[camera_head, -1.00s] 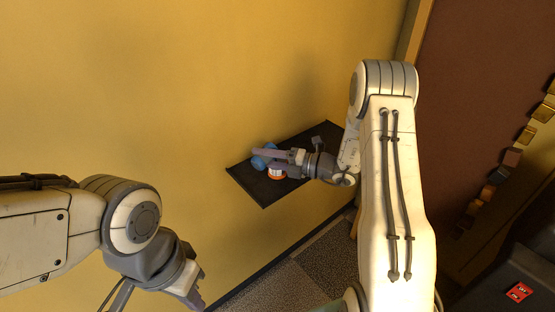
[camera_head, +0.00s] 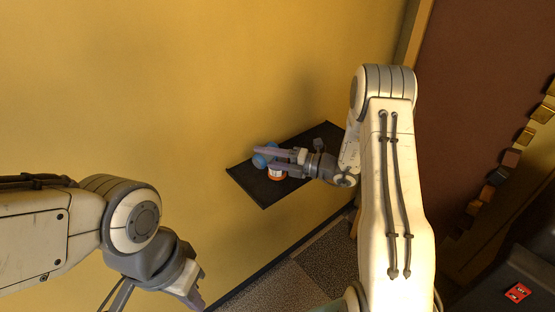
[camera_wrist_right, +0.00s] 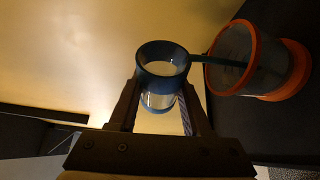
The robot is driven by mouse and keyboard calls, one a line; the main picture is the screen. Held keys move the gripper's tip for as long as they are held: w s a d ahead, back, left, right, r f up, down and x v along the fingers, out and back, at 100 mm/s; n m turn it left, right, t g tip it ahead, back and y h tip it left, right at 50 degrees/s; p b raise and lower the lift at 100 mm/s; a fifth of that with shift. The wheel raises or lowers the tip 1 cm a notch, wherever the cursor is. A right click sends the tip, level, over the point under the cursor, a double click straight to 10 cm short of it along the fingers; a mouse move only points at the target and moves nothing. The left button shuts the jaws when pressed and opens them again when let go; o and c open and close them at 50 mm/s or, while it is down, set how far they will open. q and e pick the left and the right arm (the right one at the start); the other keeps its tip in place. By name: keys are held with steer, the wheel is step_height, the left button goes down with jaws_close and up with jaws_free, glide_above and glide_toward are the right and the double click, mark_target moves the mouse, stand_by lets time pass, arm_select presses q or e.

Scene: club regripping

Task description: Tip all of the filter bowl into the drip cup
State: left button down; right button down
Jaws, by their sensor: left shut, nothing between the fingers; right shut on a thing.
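The filter bowl (camera_wrist_right: 147,102), clear with a thick blue rim, sits between the fingers of my right gripper (camera_wrist_right: 160,104), which is shut on it. In the head view the bowl shows as a small blue shape (camera_head: 260,161) by the fingertips of my right gripper (camera_head: 262,158). The drip cup (camera_wrist_right: 258,48), clear with an orange rim and orange base, is right beside it in the wrist view. A thin blue-green bar reaches from the bowl's rim across the cup's mouth. The contents are unclear. My left gripper (camera_head: 193,300) is shut and empty, partly cut off.
A dark shelf (camera_head: 262,196) against the yellow wall carries the cup. A small dark grey object (camera_head: 318,144) shows near my right wrist. A red box (camera_head: 517,292) lies at lower right. The space between my left gripper and the shelf is clear.

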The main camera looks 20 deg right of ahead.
steer(key=shift+w+d+r+m+y+p, duration=0.15)
steer(key=shift+r+m+y+p, duration=0.2)
steer(key=shift+m+p, duration=0.6)
stand_by(0.5)
